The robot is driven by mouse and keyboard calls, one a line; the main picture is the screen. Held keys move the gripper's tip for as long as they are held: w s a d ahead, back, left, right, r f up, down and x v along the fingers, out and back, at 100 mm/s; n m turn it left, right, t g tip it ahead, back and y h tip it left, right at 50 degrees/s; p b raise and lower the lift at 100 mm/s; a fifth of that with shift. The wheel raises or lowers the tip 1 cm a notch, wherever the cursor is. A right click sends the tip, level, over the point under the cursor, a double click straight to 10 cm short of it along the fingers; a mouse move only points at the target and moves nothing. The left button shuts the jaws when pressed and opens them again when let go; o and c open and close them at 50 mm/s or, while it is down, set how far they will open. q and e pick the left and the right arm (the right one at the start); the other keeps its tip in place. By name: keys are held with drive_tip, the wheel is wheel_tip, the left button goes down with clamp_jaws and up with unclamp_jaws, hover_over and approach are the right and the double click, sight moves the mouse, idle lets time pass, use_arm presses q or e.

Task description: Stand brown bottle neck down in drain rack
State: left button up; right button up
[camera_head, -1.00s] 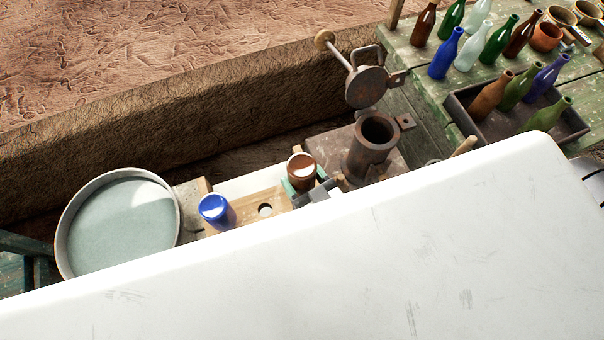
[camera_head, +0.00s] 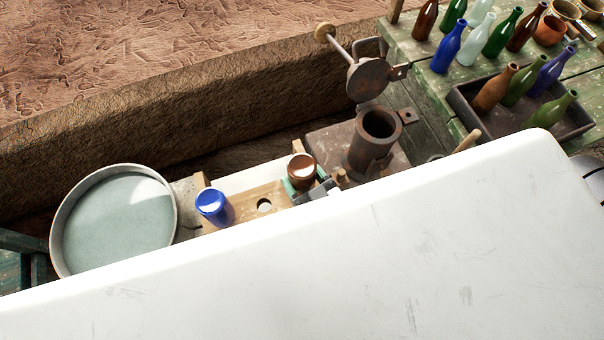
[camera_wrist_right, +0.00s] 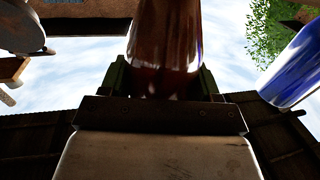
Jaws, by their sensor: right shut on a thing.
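The brown bottle (camera_head: 302,165) is base up in the head view, above or at the right end of the drain rack. My right gripper (camera_head: 304,181) is shut on it. In the wrist view the brown bottle (camera_wrist_right: 166,40) rises between the green fingers of the gripper (camera_wrist_right: 164,80). The wooden drain rack (camera_head: 240,206) has an empty round hole left of the brown bottle. A blue bottle (camera_head: 213,206) stands base up at its left end. The brown bottle's neck is hidden, so I cannot tell whether it is in a hole. My left gripper is out of view.
My white body covers the lower picture and hides the rack's front. A round basin (camera_head: 118,218) lies left of the rack. A rusty cylinder mould (camera_head: 374,140) stands close on the right. A green table (camera_head: 425,88) holds bottles, cups and a dark tray (camera_head: 482,128).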

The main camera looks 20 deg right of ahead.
drive_tip(key=shift+f+b, duration=0.35)
drive_tip(key=shift+f, duration=0.2)
drive_tip(key=o, duration=1.1)
drive_tip(key=b+v, duration=0.2)
drive_tip(key=v, duration=0.9)
drive_tip(key=shift+w, duration=0.1)
drive_tip(key=s+d+f+g+h, duration=0.1)
drive_tip(key=s+d+f+g, duration=0.2)
drive_tip(key=f, duration=0.8)
drive_tip(key=s+d+f+g, duration=0.15)
drive_tip(key=f+g, duration=0.35)
drive_tip(key=f, duration=0.7)
drive_tip(key=s+d+f+g+h, duration=0.1)
drive_tip(key=s+f+g, duration=0.3)
drive_tip(key=f, duration=0.7)
drive_tip(key=s+d+f+g, duration=0.1)
drive_tip(key=s+d+f, duration=0.1)
drive_tip(key=s+d+f+g+h, duration=0.1)
drive_tip(key=s+f+g, duration=0.1)
drive_tip(key=s+d+f+g+h, duration=0.1)
drive_tip(key=s+d+f, duration=0.1)
drive_tip(key=s, duration=0.1)
drive_tip(key=shift+s+d+f+g, duration=0.15)
drive_tip(key=shift+d+f+g, duration=0.15)
